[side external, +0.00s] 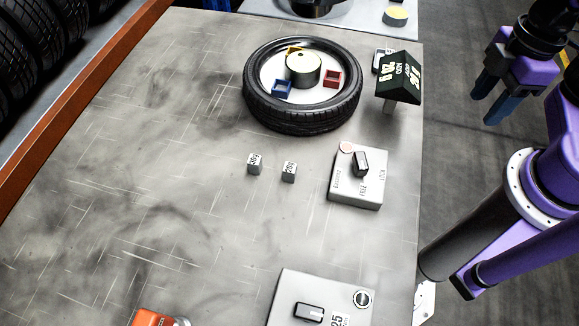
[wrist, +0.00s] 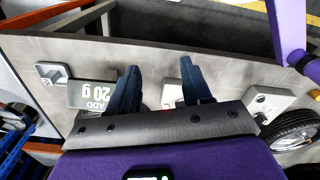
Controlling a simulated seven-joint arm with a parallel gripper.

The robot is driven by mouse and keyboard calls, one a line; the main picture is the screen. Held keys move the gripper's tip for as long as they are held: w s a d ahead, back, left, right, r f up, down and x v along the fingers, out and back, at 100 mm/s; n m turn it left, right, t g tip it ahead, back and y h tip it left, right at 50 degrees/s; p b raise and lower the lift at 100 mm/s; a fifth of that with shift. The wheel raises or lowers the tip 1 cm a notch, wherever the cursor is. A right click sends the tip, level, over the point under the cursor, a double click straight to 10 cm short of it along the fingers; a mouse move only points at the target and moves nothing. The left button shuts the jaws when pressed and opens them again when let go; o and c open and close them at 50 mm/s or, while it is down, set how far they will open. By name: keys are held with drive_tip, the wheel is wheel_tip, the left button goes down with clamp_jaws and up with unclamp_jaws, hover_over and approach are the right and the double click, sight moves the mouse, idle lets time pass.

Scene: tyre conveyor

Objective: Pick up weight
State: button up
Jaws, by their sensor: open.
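Two small grey cube weights stand apart on the grey table in the side external view. The left weight (side external: 254,163) has a marking that looks like 30, and the right weight (side external: 289,172) one that looks like 20g. My gripper (side external: 482,109) is open and empty, raised beyond the table's right edge, well away from both weights. In the wrist view its blue fingers (wrist: 158,65) are spread apart. I cannot make out the small weights there. A sign reading "ADD 20 g" (wrist: 94,94) shows left of the fingers.
A tyre (side external: 257,107) with coloured bins inside lies at the back. A dark sign (side external: 399,78) stands beside it. A FREE/LOCK switch box (side external: 352,190) is right of the weights. Another knob box (side external: 290,295) and an orange object (side external: 158,318) are in front. The table's left-middle is clear.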

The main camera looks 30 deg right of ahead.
drive_tip(key=shift+o, duration=0.5)
drive_tip(key=r+m, duration=0.1)
drive_tip(key=m, duration=2.1)
hover_over(290, 167)
wheel_tip(290, 167, down, 16)
drive_tip(key=shift+f, duration=0.25)
